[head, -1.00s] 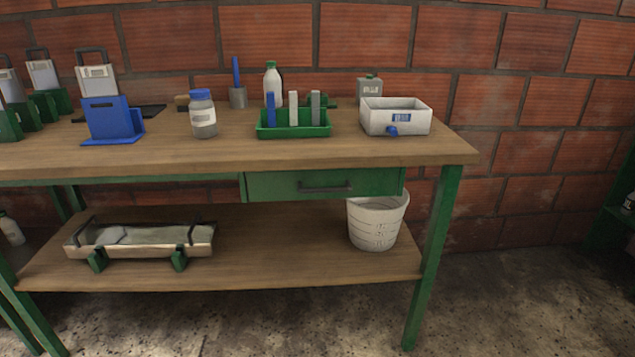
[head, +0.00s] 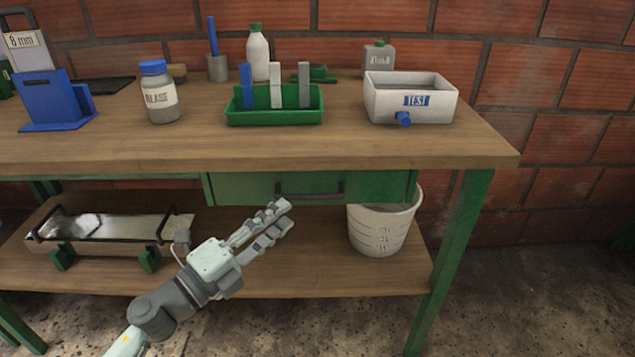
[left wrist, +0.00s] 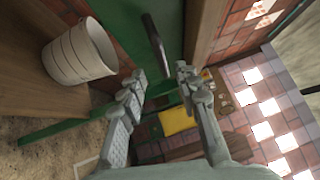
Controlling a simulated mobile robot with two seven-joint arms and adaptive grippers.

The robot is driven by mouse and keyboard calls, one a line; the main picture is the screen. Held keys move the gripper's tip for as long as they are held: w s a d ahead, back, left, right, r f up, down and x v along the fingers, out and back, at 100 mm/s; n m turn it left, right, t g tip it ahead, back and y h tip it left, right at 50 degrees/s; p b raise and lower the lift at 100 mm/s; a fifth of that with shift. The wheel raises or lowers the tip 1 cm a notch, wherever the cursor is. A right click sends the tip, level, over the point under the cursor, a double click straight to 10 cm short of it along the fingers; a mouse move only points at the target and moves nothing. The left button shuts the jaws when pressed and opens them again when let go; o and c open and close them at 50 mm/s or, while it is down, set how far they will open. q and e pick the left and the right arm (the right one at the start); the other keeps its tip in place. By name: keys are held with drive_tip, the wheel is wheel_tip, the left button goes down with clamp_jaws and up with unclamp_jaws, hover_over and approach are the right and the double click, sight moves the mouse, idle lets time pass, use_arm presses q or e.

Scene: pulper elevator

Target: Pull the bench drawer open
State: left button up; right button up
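The green bench drawer (head: 250,188) sits shut under the right part of the bench top (head: 100,150). Its dark bar handle (head: 310,190) is on the front face. My left gripper (head: 284,215) is in front of the drawer, a little below and left of the handle, with its two fingers apart and nothing between them. In the left wrist view the open fingers (left wrist: 158,80) show with the handle (left wrist: 156,45) beyond the fingertips, apart from them. The drawer front (left wrist: 130,25) fills the upper middle there. My right gripper is in neither view.
A white bucket (head: 383,230) stands on the lower shelf (head: 330,275), right of my gripper. A metal trough (head: 110,230) lies on that shelf at left.

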sight(305, 200)
use_arm(q)
drive_tip(key=shift+w+d+r, duration=0.15)
drive_tip(key=shift+d+r, duration=0.05)
drive_tip(key=shift+d, duration=0.2)
drive_tip(key=p+x, duration=0.1)
drive_tip(key=x, duration=0.5)
drive_tip(key=shift+w+d, duration=0.2)
drive_tip(key=shift+d, duration=0.15)
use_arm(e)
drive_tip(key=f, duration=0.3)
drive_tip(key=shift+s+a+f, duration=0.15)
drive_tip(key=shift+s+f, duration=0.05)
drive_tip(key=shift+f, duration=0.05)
use_arm(q)
clamp_jaws()
